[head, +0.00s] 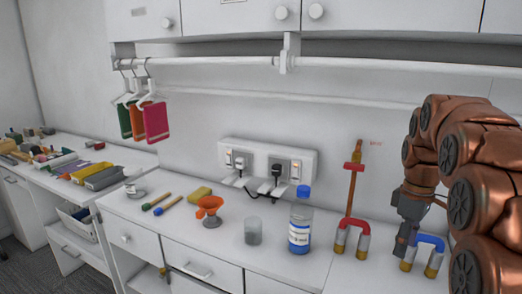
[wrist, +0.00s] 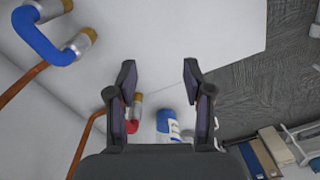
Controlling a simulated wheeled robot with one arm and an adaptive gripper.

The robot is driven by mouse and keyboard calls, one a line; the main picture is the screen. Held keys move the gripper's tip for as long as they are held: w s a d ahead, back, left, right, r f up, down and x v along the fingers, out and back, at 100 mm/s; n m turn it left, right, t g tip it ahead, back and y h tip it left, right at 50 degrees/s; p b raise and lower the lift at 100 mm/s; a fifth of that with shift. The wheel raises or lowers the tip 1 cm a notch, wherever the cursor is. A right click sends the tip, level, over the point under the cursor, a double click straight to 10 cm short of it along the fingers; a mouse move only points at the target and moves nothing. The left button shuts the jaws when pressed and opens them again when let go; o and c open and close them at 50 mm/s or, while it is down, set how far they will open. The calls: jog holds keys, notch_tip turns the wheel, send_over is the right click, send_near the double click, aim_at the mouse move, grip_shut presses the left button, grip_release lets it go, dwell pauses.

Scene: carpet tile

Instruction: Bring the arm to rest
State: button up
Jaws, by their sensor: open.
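My arm (head: 470,170) is copper-coloured and bent at the right side of the head view. My gripper (head: 405,243) points down over the right part of the white counter, close to a blue U-shaped pipe. In the wrist view my gripper (wrist: 159,95) has its two dark fingers apart, with nothing between them. The blue pipe (head: 431,239) stands on the counter beside the gripper; it also shows at the upper left of the wrist view (wrist: 40,38). My arm hides part of the wall and counter at the right.
A red U-shaped pipe (head: 353,224) and a blue-capped bottle (head: 300,222) stand left of the gripper. A rail (head: 210,61) runs along the wall above. The counter front is clear.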

jog(key=s+a+f+m, duration=0.2)
jog(key=s+a, duration=0.3)
jog(key=s, duration=0.5)
jog(key=s+a+f+m, duration=0.3)
jog(key=s+a+f, duration=0.2)
jog(key=s, duration=0.5)
jog(key=s+a+f+m+g, duration=0.1)
jog(key=s+a+f+m, duration=0.2)
jog(key=s, duration=0.7)
jog(key=shift+a+f, duration=0.35)
jog(key=shift+a, duration=0.55)
jog(key=shift+c, duration=0.3)
